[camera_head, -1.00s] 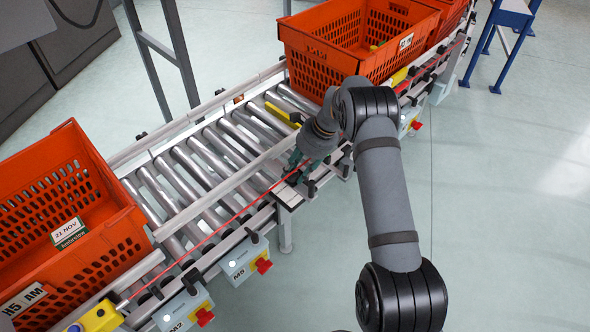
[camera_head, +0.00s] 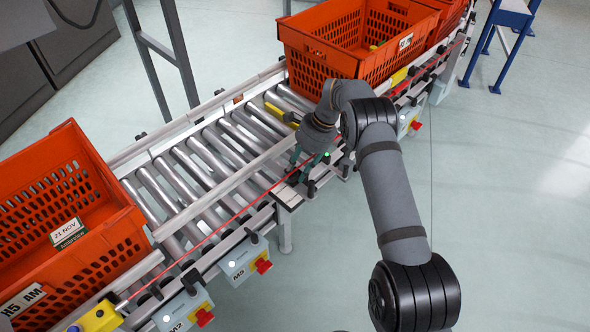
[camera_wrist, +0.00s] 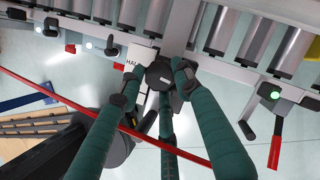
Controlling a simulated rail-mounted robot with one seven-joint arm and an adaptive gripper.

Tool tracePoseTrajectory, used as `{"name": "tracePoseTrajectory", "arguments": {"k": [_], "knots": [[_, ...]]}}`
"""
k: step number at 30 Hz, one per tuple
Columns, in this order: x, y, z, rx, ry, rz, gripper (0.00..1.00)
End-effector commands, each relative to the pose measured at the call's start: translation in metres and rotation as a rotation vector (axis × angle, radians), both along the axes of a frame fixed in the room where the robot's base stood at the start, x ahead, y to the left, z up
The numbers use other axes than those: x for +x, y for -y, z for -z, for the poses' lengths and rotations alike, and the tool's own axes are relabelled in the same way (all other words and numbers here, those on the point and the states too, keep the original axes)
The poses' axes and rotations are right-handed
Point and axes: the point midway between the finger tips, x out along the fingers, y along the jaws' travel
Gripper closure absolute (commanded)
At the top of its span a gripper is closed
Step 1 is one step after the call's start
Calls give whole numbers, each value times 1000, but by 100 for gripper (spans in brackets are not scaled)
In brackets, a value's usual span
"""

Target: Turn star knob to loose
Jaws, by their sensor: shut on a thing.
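The star knob (camera_wrist: 159,76) shows in the wrist view as a dark, lobed knob with a white mark on its top. It sits on the conveyor's side rail, beside a white label plate (camera_wrist: 137,70) whose lettering is only partly readable. My gripper (camera_wrist: 155,85) has green fingers around the knob and is shut on it, with black fingertips against its sides. In the head view my gripper (camera_head: 302,170) reaches down to the near rail in the middle of the conveyor. There my fingers hide most of the knob.
An orange tote (camera_head: 345,62) stands on the rollers behind my wrist, and another (camera_head: 70,225) stands at the left. A yellow bar (camera_head: 280,113) lies across the rollers. A grey button box (camera_head: 246,262) hangs below the near rail. A red line runs along the rail.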

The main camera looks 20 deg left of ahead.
Motion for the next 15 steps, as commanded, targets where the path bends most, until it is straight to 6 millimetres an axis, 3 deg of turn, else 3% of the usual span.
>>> {"name": "tracePoseTrajectory", "arguments": {"k": [1,2,11,15], "knots": [[1,-8,-5,11,9,-3,93],[1,-8,-5,11,9,-3,66],[0,-5,-3,8,5,-1,49],[0,-4,-2,6,3,1,49]]}}
